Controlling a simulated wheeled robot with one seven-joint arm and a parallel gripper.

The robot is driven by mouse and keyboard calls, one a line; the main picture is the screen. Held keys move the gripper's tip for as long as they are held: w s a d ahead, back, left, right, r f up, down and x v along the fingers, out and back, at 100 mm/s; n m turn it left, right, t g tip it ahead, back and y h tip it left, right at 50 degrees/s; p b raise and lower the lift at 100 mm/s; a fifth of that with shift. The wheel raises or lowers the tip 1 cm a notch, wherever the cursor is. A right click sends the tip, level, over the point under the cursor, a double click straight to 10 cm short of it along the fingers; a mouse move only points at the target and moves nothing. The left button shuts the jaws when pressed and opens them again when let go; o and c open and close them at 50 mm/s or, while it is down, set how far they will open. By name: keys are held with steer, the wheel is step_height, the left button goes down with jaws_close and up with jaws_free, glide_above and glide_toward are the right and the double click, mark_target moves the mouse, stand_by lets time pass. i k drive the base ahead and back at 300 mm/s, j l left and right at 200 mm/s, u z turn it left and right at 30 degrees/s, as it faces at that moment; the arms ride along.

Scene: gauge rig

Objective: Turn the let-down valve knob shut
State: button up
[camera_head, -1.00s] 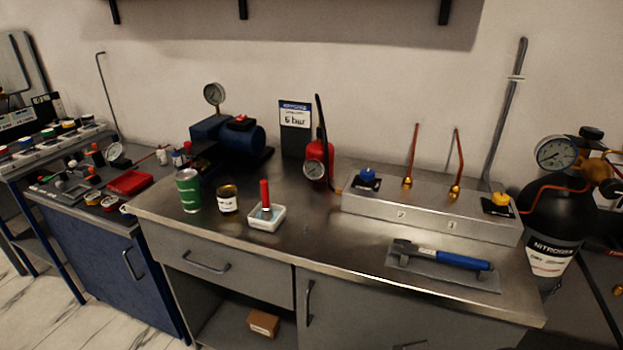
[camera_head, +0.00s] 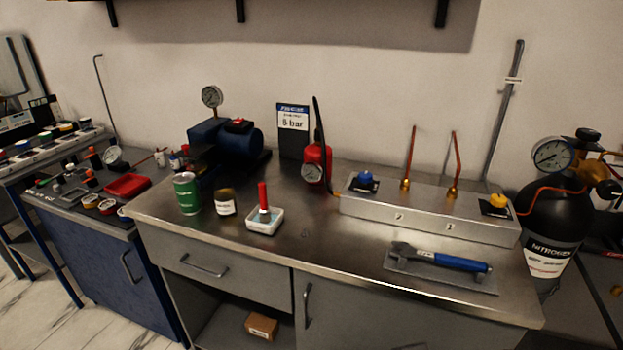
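A blue knob (camera_head: 366,178) sits on a dark plate at the left end of the long metal manifold block (camera_head: 428,212). A yellow knob (camera_head: 497,201) sits on a dark plate at the block's right end. I cannot tell from the view which one is the let-down valve, nor how far either is turned. Two copper tubes with brass fittings (camera_head: 405,184) rise from the block between the knobs. A red gauge device (camera_head: 316,163) stands just left of the block. My gripper is not in view.
A blue-handled wrench (camera_head: 448,261) lies on a grey mat in front of the block. A green can (camera_head: 187,193), an amber jar (camera_head: 225,202) and a white tray (camera_head: 265,222) with a red-handled tool stand left on the bench. A black nitrogen cylinder (camera_head: 552,225) stands right.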

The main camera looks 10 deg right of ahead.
mark_target(497, 201)
steer(key=z, duration=1.3)
